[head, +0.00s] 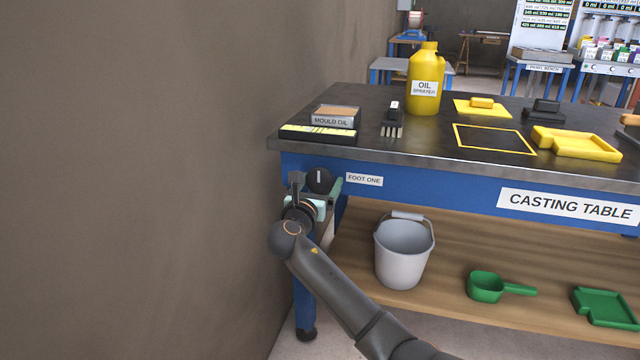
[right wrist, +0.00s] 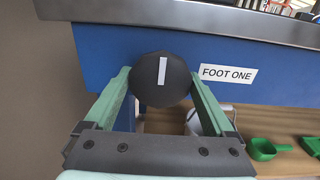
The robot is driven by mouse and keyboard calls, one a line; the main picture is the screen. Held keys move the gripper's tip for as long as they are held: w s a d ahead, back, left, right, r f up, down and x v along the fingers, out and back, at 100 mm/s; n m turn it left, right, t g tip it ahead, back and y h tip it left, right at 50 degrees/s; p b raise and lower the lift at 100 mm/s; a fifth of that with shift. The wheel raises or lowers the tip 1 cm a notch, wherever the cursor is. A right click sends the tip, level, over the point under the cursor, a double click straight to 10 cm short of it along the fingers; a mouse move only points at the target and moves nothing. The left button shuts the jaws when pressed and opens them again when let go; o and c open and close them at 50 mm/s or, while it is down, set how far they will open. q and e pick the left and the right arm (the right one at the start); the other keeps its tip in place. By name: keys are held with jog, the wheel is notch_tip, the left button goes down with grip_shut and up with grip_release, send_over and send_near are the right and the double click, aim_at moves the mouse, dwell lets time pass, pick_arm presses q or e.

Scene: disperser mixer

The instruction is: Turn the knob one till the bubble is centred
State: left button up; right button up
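The knob (head: 319,180) is a round black dial with a white line, on the blue front of the casting table beside the "FOOT ONE" label. In the right wrist view the knob (right wrist: 162,80) is centred, its line almost upright. My right gripper (head: 318,184) has its pale green fingers on either side of the knob; the right wrist view shows the fingertips (right wrist: 161,84) at its edges, but contact is unclear. A black-and-yellow level (head: 318,133) lies on the tabletop above; its bubble is too small to make out. My left gripper is not in view.
A grey bucket (head: 403,252) and green scoop (head: 487,287) are on the lower shelf. A brown wall (head: 150,180) is close at left.

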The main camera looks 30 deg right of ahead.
jog(key=c, duration=0.6)
jog(key=shift+o, duration=0.2)
jog(key=shift+a+m+p, duration=0.1)
jog(key=shift+m+p, duration=1.5)
jog(key=shift+m, duration=0.5)
jog(key=m, duration=0.2)
jog(key=shift+f+m, duration=0.1)
jog(key=shift+m, duration=0.3)
jog(key=m, duration=0.4)
jog(key=shift+w+m, duration=0.1)
jog(key=shift+m, duration=0.2)
jog(key=shift+a, duration=0.1)
jog(key=o, duration=1.1)
